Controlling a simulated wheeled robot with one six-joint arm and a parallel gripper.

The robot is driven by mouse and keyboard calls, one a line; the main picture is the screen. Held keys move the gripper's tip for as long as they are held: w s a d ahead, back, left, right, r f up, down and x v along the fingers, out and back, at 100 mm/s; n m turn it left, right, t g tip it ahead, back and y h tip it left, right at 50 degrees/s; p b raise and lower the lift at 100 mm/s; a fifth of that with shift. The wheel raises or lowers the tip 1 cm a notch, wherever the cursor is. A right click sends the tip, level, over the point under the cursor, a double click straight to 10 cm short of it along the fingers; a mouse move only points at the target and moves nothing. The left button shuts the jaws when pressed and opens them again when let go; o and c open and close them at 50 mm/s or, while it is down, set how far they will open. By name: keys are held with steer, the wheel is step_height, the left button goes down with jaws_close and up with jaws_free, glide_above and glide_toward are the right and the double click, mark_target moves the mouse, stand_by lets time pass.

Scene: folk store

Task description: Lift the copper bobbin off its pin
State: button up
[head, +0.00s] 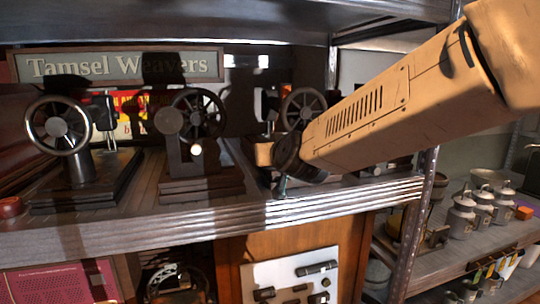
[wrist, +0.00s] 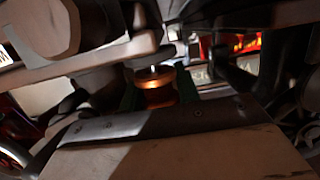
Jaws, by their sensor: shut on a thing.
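The copper bobbin (wrist: 156,92) shows in the middle of the wrist view, a shiny orange-brown spool with flanges. A thin bright tip (wrist: 154,69) sticks up at its top centre and looks like the pin. My gripper (wrist: 158,86) is shut on the bobbin, with a dark green pad at either side of it. I cannot tell whether the bobbin is raised at all along the pin.
Old machines with handwheels stand on the wooden shelf (head: 235,188), one at left (head: 62,133), one in the middle (head: 198,112) and one partly behind my arm (head: 301,106). A "Tamsel Weavers" sign (head: 120,66) hangs behind. Metal cans (head: 463,216) stand on a lower shelf at right.

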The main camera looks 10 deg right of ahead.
step_height(320, 180, up, 3)
steer(key=shift+f, duration=0.15)
steer(key=a+f+v, duration=0.1)
steer(key=a+v, duration=0.1)
steer(key=v, duration=1.4)
steer(key=shift+s+f, duration=0.35)
steer(key=shift+f, duration=0.05)
